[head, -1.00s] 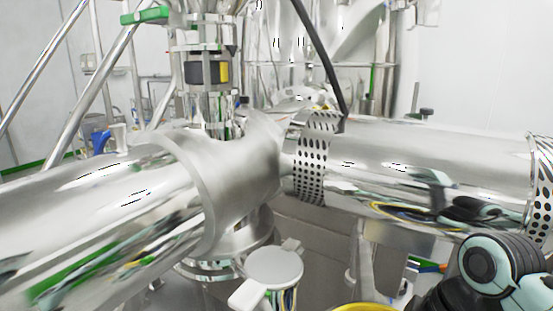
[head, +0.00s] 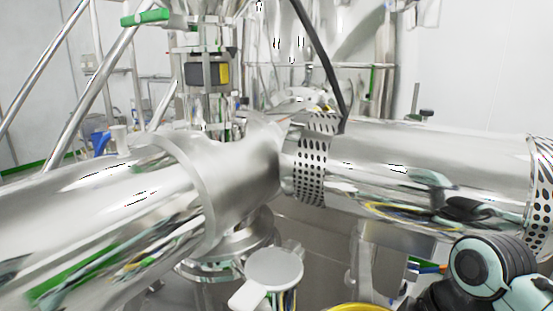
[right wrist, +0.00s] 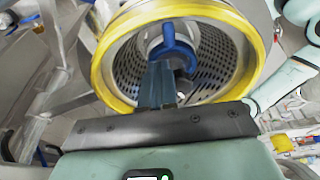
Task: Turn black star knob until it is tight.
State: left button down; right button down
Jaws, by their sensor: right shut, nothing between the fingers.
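My right gripper (right wrist: 158,72) shows in the right wrist view with its dark fingers together and empty. Its tips point into the mouth of a perforated metal drum with a yellow rim (right wrist: 108,68). A blue fitting (right wrist: 178,48) on a metal hub lies just beyond the tips; I cannot tell whether they touch it. No black star knob can be made out for sure. A small dark knob (head: 426,113) stands behind the right steel cylinder in the head view, its shape too small to tell. My left gripper is in neither view.
Large steel cylinders (head: 400,160) fill the middle of the head view. A round white-grey disc (head: 273,268) stands in front of them. A yellow rim (head: 360,308) shows at the bottom edge.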

jog(key=shift+s+a, duration=0.2)
jog(key=shift+s, duration=0.4)
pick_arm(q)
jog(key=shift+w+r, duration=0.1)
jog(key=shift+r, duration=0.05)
pick_arm(e)
jog(key=shift+s+a, duration=0.3)
jog(key=shift+a, duration=0.1)
jog(key=shift+s+d, duration=0.1)
jog(key=shift+s, duration=0.05)
dwell(0.4)
